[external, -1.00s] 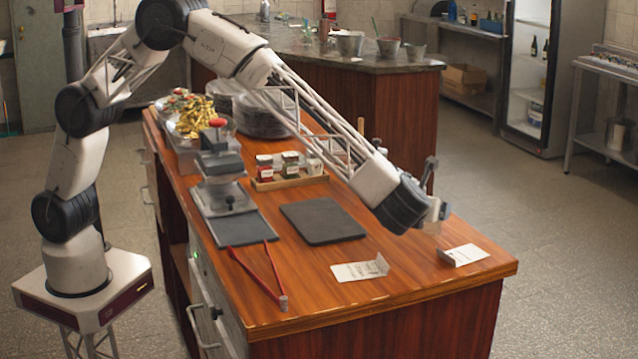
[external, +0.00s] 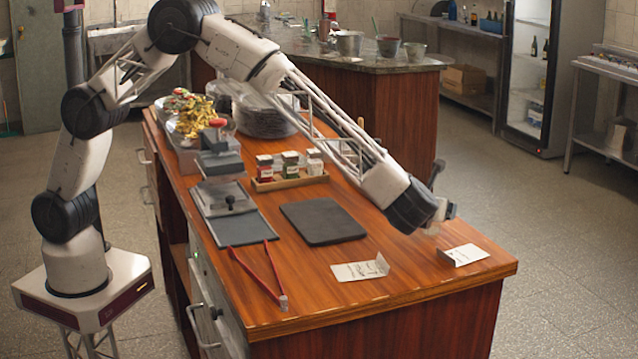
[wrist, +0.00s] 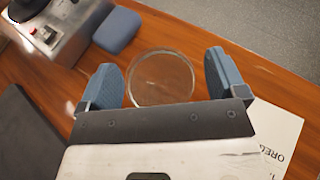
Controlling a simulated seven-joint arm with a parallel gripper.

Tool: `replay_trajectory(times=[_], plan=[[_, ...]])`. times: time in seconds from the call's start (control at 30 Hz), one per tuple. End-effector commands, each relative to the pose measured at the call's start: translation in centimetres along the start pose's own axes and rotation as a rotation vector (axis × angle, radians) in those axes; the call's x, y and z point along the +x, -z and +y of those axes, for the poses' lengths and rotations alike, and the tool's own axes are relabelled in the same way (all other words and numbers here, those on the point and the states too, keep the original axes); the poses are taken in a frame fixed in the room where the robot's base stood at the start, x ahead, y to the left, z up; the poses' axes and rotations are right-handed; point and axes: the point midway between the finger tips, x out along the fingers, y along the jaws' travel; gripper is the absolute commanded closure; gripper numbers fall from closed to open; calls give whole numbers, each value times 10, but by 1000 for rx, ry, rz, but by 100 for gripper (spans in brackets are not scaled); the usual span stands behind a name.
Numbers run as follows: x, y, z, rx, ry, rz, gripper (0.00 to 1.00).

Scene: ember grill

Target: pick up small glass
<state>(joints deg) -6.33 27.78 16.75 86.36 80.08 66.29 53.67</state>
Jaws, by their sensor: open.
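The small glass (wrist: 161,78) shows in the wrist view as a clear round rim seen from above, standing on the wooden counter. My gripper (wrist: 160,64) is open, with one blue finger on the left of the glass and one on the right. The glass appears between the fingers with gaps on both sides, and nothing is gripped. In the external view my gripper (external: 437,212) is low over the far right part of the counter, and the glass is hard to make out there.
The wooden counter (external: 400,290) holds a dark slab (external: 323,221), a folded white card (external: 360,270), another card (external: 462,254) and red tongs (external: 260,275). A spice rack (external: 290,180) stands farther back. A device with a red button (wrist: 60,22) shows in the wrist view.

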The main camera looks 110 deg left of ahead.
Motion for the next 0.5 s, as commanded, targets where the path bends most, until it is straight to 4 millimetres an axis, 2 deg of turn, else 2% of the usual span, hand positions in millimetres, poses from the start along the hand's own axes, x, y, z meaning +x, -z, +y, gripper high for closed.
replay_trajectory(times=[0.3, 0.5], plan=[[0, 0, 0, 0, 0, 0, 10], [0, 0, 0, 0, 0, 0, 40]])
